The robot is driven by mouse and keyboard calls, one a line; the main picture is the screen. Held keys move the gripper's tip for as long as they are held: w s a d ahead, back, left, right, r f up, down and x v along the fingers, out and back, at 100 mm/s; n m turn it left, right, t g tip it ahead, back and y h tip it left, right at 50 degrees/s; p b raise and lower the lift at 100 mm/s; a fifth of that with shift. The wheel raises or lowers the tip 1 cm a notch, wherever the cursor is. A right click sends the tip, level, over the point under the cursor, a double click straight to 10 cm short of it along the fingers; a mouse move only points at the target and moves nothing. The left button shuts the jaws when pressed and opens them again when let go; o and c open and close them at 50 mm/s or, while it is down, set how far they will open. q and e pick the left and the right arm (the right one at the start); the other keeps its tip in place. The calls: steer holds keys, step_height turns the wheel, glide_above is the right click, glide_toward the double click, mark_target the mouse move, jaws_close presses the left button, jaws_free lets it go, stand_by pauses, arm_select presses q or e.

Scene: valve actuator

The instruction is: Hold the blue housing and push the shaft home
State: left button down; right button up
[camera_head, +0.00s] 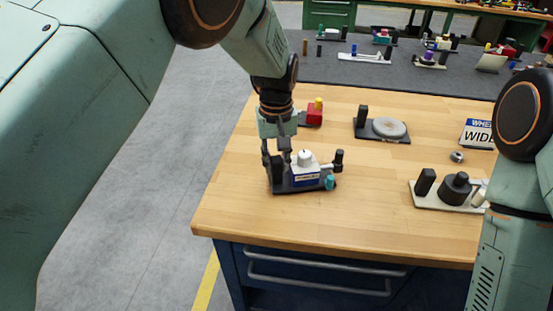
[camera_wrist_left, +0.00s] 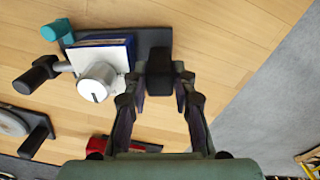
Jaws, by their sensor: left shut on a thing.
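The blue housing (camera_head: 306,178) has a white top with a round white cap and sits on a dark base plate (camera_head: 290,190) near the table's left front. It also shows in the left wrist view (camera_wrist_left: 105,42). A light shaft with a black end (camera_head: 339,160) sticks out of its right side; the black end also shows in the wrist view (camera_wrist_left: 37,75). A teal cylinder (camera_head: 329,182) sits at the front right of the plate. My left gripper (camera_head: 277,159) is shut on the upright black post (camera_wrist_left: 159,65) at the plate's left end, beside the housing. My right gripper is out of view.
Behind is a red block (camera_head: 312,117) with a yellow top. A grey disc on a dark plate (camera_head: 387,128) stands further right. A pale plate with black parts (camera_head: 441,203) lies at the right, near my right arm. The front middle of the table is clear.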

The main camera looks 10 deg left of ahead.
mark_target(342, 163)
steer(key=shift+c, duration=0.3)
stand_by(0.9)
